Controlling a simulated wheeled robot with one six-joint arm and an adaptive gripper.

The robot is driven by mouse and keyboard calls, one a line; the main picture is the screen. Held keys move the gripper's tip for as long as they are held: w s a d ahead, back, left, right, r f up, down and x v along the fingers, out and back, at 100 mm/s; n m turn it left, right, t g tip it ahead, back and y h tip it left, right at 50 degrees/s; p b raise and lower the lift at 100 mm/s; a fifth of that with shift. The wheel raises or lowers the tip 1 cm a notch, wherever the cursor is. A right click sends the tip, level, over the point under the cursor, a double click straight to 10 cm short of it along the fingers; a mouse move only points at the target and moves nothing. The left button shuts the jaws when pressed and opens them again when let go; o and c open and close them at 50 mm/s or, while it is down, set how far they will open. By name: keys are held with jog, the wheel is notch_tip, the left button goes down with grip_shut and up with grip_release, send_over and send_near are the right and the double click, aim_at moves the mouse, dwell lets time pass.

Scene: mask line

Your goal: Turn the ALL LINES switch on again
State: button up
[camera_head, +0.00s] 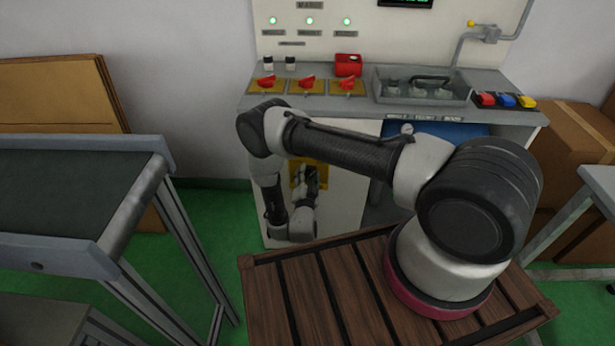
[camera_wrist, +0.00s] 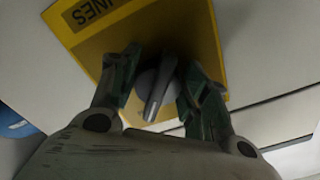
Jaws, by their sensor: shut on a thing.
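The ALL LINES switch is a grey rotary knob (camera_wrist: 155,92) on a yellow plate (camera_wrist: 130,38). In the wrist view the plate's label is upside down and only "INES" reads clearly. My gripper (camera_wrist: 158,88) has its two dark fingers on either side of the knob and is shut on it. The knob's raised grip stands nearly upright in the picture, leaning slightly. In the head view the yellow plate (camera_head: 320,170) shows on the front of the white cabinet, partly hidden by my gripper (camera_head: 308,182). The knob itself cannot be made out there.
Above, the console (camera_head: 440,105) carries several red switches on yellow plates, a covered tray (camera_head: 420,87) and coloured buttons (camera_head: 508,101). Three green lamps are lit on the back panel. A conveyor (camera_head: 70,205) stands at the left. Cardboard boxes (camera_head: 570,145) stand at the right.

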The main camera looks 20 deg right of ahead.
jog(key=shift+m, duration=0.5)
jog(key=o, duration=1)
jog(key=shift+c, duration=0.2)
jog(key=v, duration=1.2)
